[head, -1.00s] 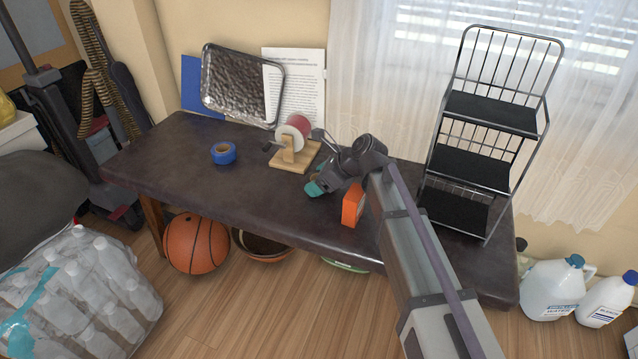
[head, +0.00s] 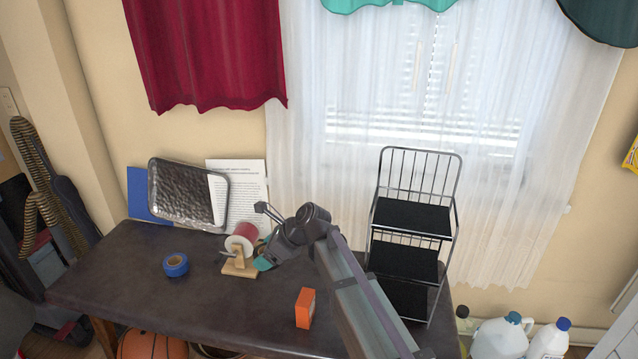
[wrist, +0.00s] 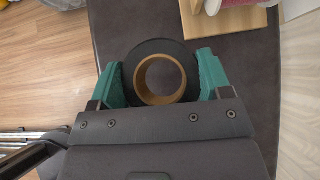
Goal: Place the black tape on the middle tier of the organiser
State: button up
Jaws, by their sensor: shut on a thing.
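The black tape (wrist: 160,46), a dark ring with a brown core, lies between the green fingers of my gripper (wrist: 161,72) in the wrist view. The fingers are shut on its outer sides. In the head view my gripper (head: 264,262) is by the spool stand, and the tape is mostly hidden there. The organiser (head: 457,245) is a black wire rack with three tiers, standing at the right end of the table. Its middle tier (head: 403,264) looks empty. My gripper is to the left of it, apart from it.
A blue tape roll (head: 175,265), a wooden spool stand (head: 240,268) and an orange box (head: 305,308) stand on the dark table (head: 130,280). A metal tray (head: 187,194) leans on the wall behind.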

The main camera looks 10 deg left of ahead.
notch_tip(320, 180, up, 37)
jog(key=p, duration=3.5)
jog(key=shift+r, duration=0.1)
jog(key=shift+c, duration=1.2)
jog(key=shift+f, duration=0.25)
jog(key=shift+n+g, duration=0.6)
jog(key=shift+n, duration=0.1)
notch_tip(320, 180, down, 49)
jog(key=b, duration=4.9)
jog(key=shift+r, duration=0.35)
jog(key=shift+f, duration=0.15)
jog(key=o, duration=1.2)
jog(key=shift+c, duration=0.2)
